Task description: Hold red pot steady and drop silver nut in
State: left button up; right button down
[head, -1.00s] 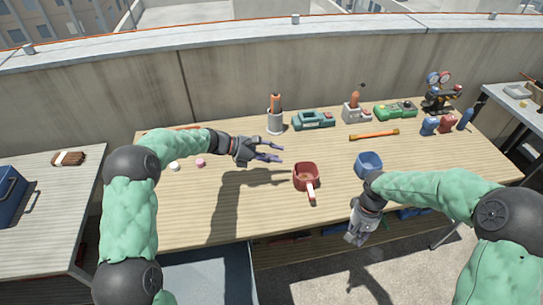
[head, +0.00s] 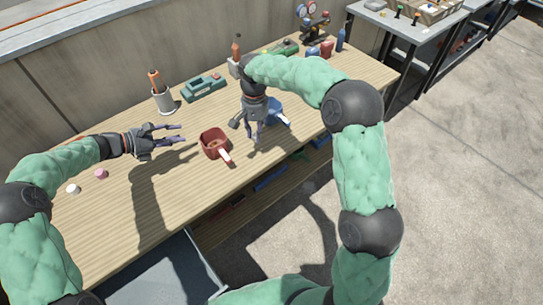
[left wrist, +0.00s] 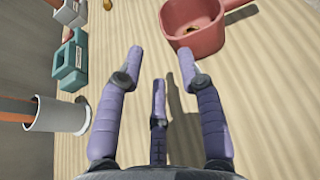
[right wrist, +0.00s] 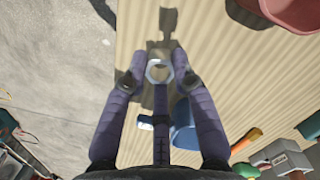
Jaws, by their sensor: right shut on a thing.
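The red pot (head: 208,146) stands upright on the wooden bench, its handle pointing toward the front edge. It also shows at the top of the left wrist view (left wrist: 205,38) and in the top right corner of the right wrist view (right wrist: 296,14). Something small and brownish lies inside it. My left gripper (head: 182,133) is open and empty, left of the pot and apart from it. My right gripper (head: 247,131) points down over the bench, right of the pot. It is shut on the silver nut (right wrist: 159,62), a ring between its fingertips in the right wrist view.
A blue container (head: 277,115) stands just behind my right gripper. A grey holder (head: 164,100) and a green-teal device (head: 204,88) stand along the back. White (head: 73,189) and pink (head: 101,174) pieces lie at the left. The bench between pot and left gripper is clear.

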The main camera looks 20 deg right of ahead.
pick_arm(q)
send_near(217, 134)
jog(key=d, duration=0.2)
jog(key=w+d, duration=0.1)
jog(key=d, duration=0.1)
jog(key=w+d, duration=0.1)
jog(key=d, duration=0.1)
jog(key=shift+w+f, duration=0.15)
jog(key=shift+f, duration=0.05)
pick_arm(e)
jog(key=w+a+r+m, duration=0.2)
jog(key=a+r+m, duration=0.1)
jog(key=a+r, duration=0.3)
jog(key=w+a+r+m, duration=0.3)
jog(key=a+r, duration=0.4)
jog(key=r, duration=0.2)
jog(key=shift+a+r+m+y, duration=0.3)
jog(key=shift+r+m, duration=0.1)
pick_arm(q)
grip_shut()
